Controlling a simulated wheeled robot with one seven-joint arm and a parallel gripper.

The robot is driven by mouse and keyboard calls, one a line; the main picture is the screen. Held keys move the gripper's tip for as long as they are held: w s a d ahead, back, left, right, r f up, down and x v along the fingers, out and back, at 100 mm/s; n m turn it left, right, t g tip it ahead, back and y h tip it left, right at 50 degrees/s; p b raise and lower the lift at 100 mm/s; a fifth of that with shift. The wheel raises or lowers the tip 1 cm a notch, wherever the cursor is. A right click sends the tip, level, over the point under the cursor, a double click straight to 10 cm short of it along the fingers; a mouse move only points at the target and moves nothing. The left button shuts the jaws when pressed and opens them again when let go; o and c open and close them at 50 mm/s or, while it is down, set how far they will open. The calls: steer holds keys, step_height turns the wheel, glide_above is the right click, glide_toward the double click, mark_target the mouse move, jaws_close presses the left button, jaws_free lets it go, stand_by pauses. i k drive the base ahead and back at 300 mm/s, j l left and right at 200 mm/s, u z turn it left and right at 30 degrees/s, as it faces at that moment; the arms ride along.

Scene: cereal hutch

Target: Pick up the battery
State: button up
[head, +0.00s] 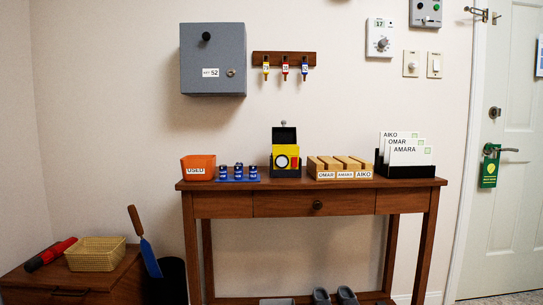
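Several small blue cylinders that look like batteries (238,170) stand upright in a low blue holder (238,180) on the wooden console table (230,206). They are between an orange bin (198,173) marked USED and a black and yellow device (285,157). The device has an open black lid, a round white face and a red part. Whether it holds a battery cannot be seen. My gripper is not in the head view.
Right of the device are a wooden slotted block (340,174) with name labels and a black card holder (408,171). A grey box (212,60) and a key rack (284,58) hang above. A wicker basket (96,258) sits on the low cabinet (75,282).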

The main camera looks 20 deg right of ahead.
mark_target(223, 168)
steer(key=i+j+z, duration=0.1)
steer(key=j, duration=0.25)
steer(key=i+j+z, duration=0.1)
steer(key=i+j, duration=0.15)
steer(key=j, duration=0.15)
steer(key=i+j+z, duration=0.1)
steer(key=j, duration=0.25)
steer(key=i+j, duration=0.2)
steer(key=j, duration=0.2)
steer(key=z, duration=0.05)
